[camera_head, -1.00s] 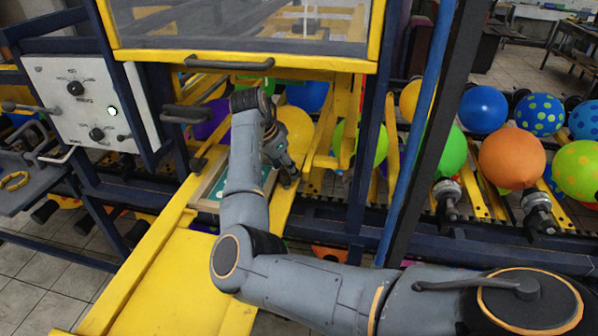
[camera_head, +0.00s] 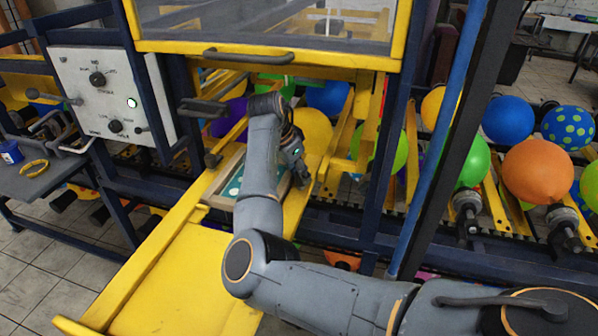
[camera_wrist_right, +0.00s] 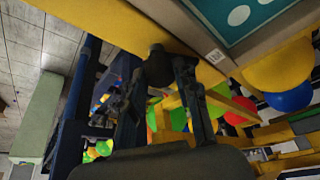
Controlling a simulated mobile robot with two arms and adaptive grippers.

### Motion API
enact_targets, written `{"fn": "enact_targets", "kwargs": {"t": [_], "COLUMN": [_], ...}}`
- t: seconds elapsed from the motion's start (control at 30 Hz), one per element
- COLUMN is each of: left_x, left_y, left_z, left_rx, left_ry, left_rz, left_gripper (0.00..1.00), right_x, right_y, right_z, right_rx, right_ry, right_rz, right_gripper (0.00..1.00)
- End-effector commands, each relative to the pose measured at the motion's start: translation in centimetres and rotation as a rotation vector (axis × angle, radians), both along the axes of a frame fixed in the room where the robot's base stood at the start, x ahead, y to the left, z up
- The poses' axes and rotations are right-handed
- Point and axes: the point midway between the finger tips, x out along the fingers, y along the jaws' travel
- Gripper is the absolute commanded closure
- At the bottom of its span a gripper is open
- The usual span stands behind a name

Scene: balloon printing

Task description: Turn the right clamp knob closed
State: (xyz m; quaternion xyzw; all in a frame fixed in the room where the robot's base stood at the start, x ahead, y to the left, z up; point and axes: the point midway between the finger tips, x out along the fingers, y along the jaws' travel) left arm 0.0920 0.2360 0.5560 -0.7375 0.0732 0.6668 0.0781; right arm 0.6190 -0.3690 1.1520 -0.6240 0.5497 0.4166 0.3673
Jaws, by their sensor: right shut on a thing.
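My right gripper (camera_head: 303,181) reaches down to the right side of a framed green plate with white dots (camera_head: 235,187). In the right wrist view my right gripper (camera_wrist_right: 160,62) has its two dark fingers converging on a dark round knob, the right clamp knob (camera_wrist_right: 157,49), at the edge of a yellow beam. The gripper is shut on this knob. In the head view the gripper hides the knob, and its turn angle cannot be told. A matching dark left clamp knob (camera_head: 213,160) stands free at the plate's left. My left gripper is not in view.
A yellow-framed clear guard (camera_head: 270,45) hangs above. A blue post (camera_head: 440,140) stands right of my forearm. Balloons, including an orange one (camera_head: 538,171), line the rack. A control panel (camera_head: 115,95) is at left. The yellow chute (camera_head: 180,280) in front is clear.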

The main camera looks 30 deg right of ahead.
Motion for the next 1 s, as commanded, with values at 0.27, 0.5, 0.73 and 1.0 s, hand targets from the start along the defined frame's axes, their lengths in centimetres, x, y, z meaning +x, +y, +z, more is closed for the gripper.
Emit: {"fn": "enact_targets", "kwargs": {"t": [0.27, 0.5, 0.73, 1.0], "left_x": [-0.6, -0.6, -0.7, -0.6], "left_y": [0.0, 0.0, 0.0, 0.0], "left_z": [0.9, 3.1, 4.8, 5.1], "left_rx": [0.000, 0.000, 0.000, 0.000], "left_ry": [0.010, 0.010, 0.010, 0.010], "left_rz": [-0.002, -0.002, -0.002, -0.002], "left_gripper": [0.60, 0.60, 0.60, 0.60], "right_x": [-0.1, -0.2, -0.4, -0.5], "right_y": [-0.1, -0.1, -0.2, -0.4], "right_z": [0.1, 0.4, 0.2, 0.0], "right_rx": [0.000, 0.000, -0.001, -0.003], "right_ry": [0.001, 0.003, 0.003, 0.001], "right_rz": [0.053, 0.208, 0.420, 0.676], "right_gripper": [1.00, 1.00, 1.00, 1.00]}}
